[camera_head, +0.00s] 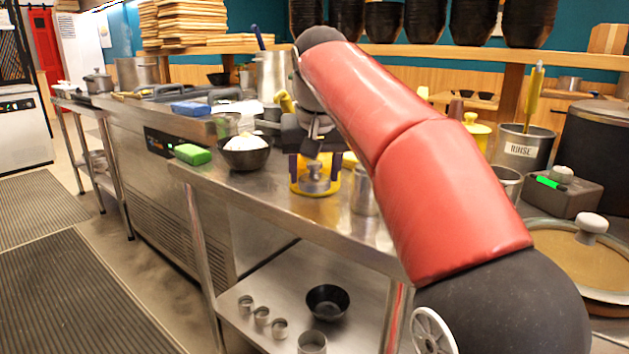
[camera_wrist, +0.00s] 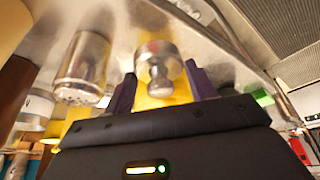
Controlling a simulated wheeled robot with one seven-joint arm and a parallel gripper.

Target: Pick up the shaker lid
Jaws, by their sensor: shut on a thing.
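The shaker lid (camera_head: 314,181) is a small silver metal cap with a round knob, near the front edge of the steel counter. In the wrist view the lid (camera_wrist: 158,72) sits between the two dark fingers of my gripper (camera_wrist: 160,80). My gripper (camera_head: 316,155) comes down over it from above and is shut on it. A yellow item shows right behind the lid. I cannot tell whether the lid is clear of the surface.
A silver metal cylinder (camera_head: 364,191) stands close on the right; it also shows in the wrist view (camera_wrist: 83,68). A black bowl with white contents (camera_head: 245,153) and a green block (camera_head: 192,154) lie to the left. The rinse container (camera_head: 521,150) stands further right.

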